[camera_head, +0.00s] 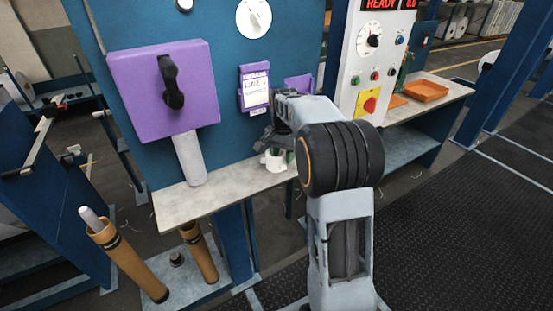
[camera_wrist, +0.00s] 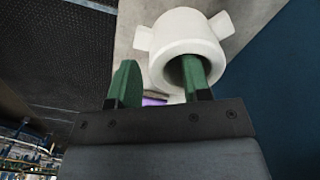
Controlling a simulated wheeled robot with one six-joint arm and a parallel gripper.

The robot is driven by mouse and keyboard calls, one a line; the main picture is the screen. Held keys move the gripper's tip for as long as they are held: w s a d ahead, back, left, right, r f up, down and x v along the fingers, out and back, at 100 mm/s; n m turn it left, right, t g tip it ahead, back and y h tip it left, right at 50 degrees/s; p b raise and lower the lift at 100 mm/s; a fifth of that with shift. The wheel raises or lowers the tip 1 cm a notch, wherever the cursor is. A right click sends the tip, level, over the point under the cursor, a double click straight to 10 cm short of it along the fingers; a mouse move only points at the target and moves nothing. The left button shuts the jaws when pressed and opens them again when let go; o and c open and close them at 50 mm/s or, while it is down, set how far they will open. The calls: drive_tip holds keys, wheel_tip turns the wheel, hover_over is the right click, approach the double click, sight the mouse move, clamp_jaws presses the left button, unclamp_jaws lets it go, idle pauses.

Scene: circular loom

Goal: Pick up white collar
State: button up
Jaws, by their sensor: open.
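The white collar (camera_wrist: 186,32) is a short ring with small lugs on its sides, close in front of my gripper (camera_wrist: 159,63) in the wrist view. My gripper's two green fingers are spread apart. The right finger overlaps the collar's dark bore and appears to reach into it; the left finger is outside, left of the wall. I cannot tell whether either finger touches the collar. In the head view the collar (camera_head: 273,162) sits at the grey shelf's right part, partly hidden by my gripper and arm.
The grey shelf (camera_head: 205,203) sticks out from a blue panel (camera_head: 222,60). A pale cylinder (camera_head: 189,158) stands on it below a purple box (camera_head: 163,92). A control panel (camera_head: 375,50) and an orange tray (camera_head: 426,91) are at the right. Brown tubes (camera_head: 128,262) stand below the shelf.

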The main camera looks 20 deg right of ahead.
drive_tip(key=shift+f, duration=0.4)
clamp_jaws()
